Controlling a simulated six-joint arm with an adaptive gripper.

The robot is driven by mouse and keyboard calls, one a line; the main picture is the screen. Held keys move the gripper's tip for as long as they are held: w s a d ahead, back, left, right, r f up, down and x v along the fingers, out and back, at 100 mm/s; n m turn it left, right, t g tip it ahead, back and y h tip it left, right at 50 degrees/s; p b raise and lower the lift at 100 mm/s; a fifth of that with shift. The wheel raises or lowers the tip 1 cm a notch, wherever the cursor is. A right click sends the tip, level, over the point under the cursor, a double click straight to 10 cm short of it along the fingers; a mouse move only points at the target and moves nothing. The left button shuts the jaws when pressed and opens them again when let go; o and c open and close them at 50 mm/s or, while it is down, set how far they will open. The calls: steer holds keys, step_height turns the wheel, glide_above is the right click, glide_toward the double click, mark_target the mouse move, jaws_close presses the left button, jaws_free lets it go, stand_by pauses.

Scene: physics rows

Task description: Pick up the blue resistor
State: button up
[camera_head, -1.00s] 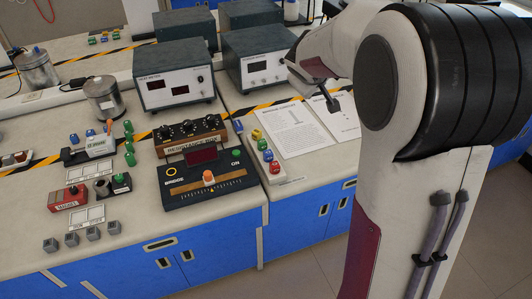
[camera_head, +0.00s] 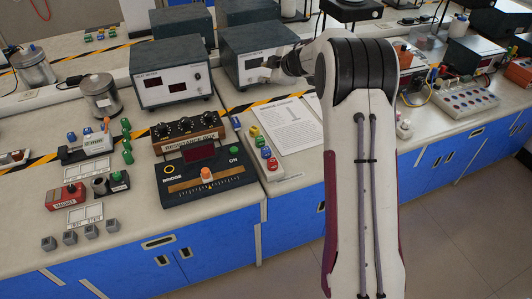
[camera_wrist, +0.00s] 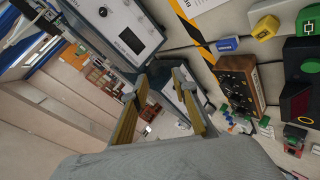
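A small blue block with a white label (camera_head: 236,122) lies on the bench to the left of the paper sheets. It is the likely blue resistor. In the wrist view a blue block (camera_wrist: 228,44) lies beside the yellow-black tape; its symbol is too small to read surely. Another blue block (camera_head: 266,153) sits in the white tray. My gripper (camera_wrist: 160,80) is open, its two fingers apart with nothing between them. The blue block is up and to the right of the fingers in that view.
The white tray (camera_head: 280,176) also holds yellow, green and red blocks. A resistance box (camera_head: 188,131) and a black slide-wire unit (camera_head: 212,185) stand left of it. Grey meters (camera_head: 172,74) stand behind. Paper sheets (camera_head: 287,126) lie flat to the right of the block.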

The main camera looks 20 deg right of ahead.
step_height(320, 180, down, 5)
steer(key=a+n+g+y, duration=0.2)
steer(key=a, duration=0.1)
steer(key=n+g, duration=0.3)
steer(key=g, duration=0.6)
glide_toward(267, 149)
steer(key=f, duration=0.2)
steer(key=shift+w+a+r+y, duration=0.1)
steer(key=shift+w+r+y, duration=0.05)
steer(key=shift+y, duration=0.25)
steer(key=shift+x, duration=1.35)
steer(key=shift+x, duration=2.6)
